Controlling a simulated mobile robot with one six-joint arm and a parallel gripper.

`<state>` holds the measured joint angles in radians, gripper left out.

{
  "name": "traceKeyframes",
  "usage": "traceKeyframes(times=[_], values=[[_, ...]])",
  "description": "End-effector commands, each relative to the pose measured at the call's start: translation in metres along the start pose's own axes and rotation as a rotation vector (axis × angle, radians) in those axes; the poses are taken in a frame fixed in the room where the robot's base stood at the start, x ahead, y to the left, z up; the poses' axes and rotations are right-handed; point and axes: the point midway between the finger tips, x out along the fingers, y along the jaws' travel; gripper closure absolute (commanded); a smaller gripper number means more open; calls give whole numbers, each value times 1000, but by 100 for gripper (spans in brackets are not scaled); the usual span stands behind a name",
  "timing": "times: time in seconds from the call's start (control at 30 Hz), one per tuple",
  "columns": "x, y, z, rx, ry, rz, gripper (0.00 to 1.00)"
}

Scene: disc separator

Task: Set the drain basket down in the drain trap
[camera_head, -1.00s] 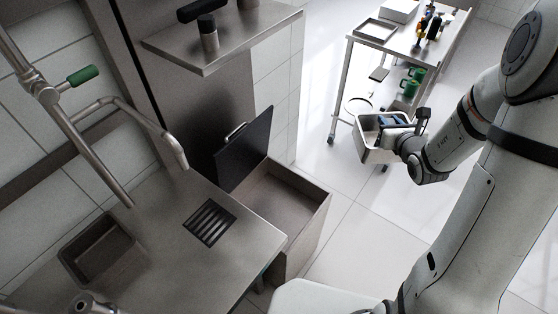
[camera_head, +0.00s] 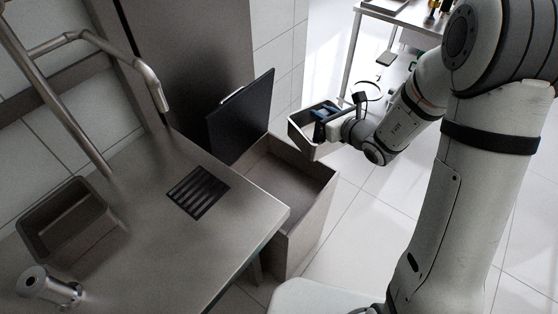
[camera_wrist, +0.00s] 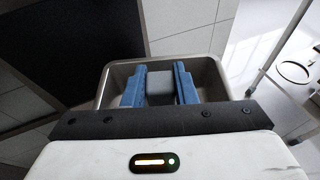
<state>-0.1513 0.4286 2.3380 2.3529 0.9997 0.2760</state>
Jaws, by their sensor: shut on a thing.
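The drain basket (camera_head: 299,137) is a grey, open rectangular tub. My gripper (camera_head: 322,114) reaches into it with blue fingers, shut on a grey block inside the basket, and holds it in the air. In the wrist view the basket (camera_wrist: 216,82) surrounds the fingers (camera_wrist: 160,82); its near side is hidden by my gripper body. What looks like the drain trap (camera_head: 313,222) is an open brown-grey box beside the counter, its dark lid (camera_head: 240,117) raised. In the head view the basket appears just beyond the box's far right corner and looks roughly level.
A steel counter (camera_head: 225,250) with a slotted drain (camera_head: 198,191), a sink (camera_head: 62,215) and pipes (camera_head: 90,140) lies left of the box. The raised lid (camera_wrist: 60,50) is left of the basket in the wrist view. A trolley (camera_head: 392,20) stands behind; tiled floor (camera_head: 365,235) at right is clear.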

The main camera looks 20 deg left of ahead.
Motion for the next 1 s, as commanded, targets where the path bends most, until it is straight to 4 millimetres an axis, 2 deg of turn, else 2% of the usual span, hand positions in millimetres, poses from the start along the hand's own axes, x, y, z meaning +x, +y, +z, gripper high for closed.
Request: traceKeyframes(times=[0.03,0.1,0.3,0.4,0.5,0.67,1.0], values=[[18,20,-25,-17,-2,55,100],[33,44,-39,-39,0,124,100],[60,99,-68,-85,5,275,100],[66,114,-74,-97,7,317,100],[68,122,-77,-105,9,339,100],[70,124,-82,-106,10,345,100],[78,123,-110,-105,11,342,100]])
